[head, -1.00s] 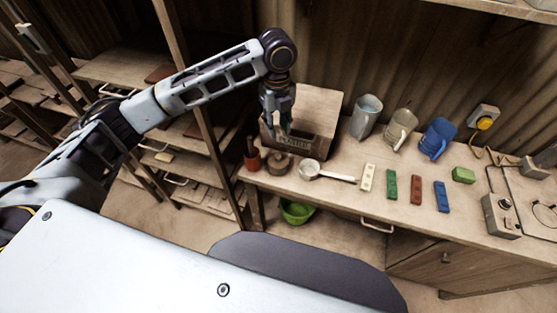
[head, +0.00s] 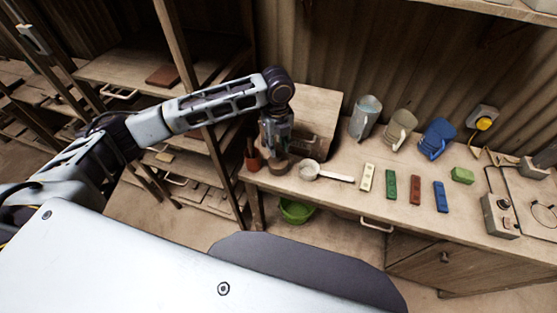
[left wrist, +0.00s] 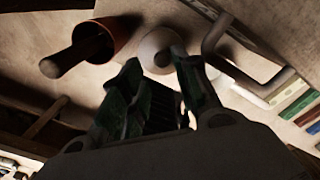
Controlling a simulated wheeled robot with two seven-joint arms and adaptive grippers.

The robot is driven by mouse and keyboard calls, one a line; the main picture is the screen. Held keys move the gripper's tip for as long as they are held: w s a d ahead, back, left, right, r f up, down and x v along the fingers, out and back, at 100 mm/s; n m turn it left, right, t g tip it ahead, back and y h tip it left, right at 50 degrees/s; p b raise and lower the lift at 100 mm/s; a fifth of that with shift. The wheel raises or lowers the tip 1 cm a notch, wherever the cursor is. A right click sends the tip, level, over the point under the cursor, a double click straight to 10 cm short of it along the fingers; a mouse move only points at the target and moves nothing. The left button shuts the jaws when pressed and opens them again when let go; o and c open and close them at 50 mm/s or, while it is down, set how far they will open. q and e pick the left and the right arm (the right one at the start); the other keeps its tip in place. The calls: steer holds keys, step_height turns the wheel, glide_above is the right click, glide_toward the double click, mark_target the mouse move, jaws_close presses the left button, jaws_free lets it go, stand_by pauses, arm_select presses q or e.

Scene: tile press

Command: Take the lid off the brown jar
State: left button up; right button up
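The small round brown jar (head: 278,168) stands near the front left of the workbench, mostly hidden behind my left gripper in the head view. My left gripper (head: 275,155) points down over it. In the left wrist view, the pale round lid (left wrist: 153,44) with a darker knob (left wrist: 164,58) lies just beyond the fingertips. My left gripper (left wrist: 157,66) has its two dark green fingers apart, with the knob near the gap between them. I cannot tell whether a finger touches it. My right gripper is out of view.
A red-brown pot (head: 253,163) with a handle sticking out stands close left of the jar. A white-handled scoop (head: 334,176) lies close right. A wooden box (head: 310,112) stands behind. Several coloured tiles lie farther right, before three jugs.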

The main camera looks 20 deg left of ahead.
mark_target(279, 155)
arm_select(q)
steer(key=shift+f, duration=0.1)
steer(key=shift+d+f+p, duration=0.15)
steer(key=shift+f+p, duration=0.35)
steer(key=shift+f, duration=2)
steer(key=shift+c, duration=0.4)
jaws_close()
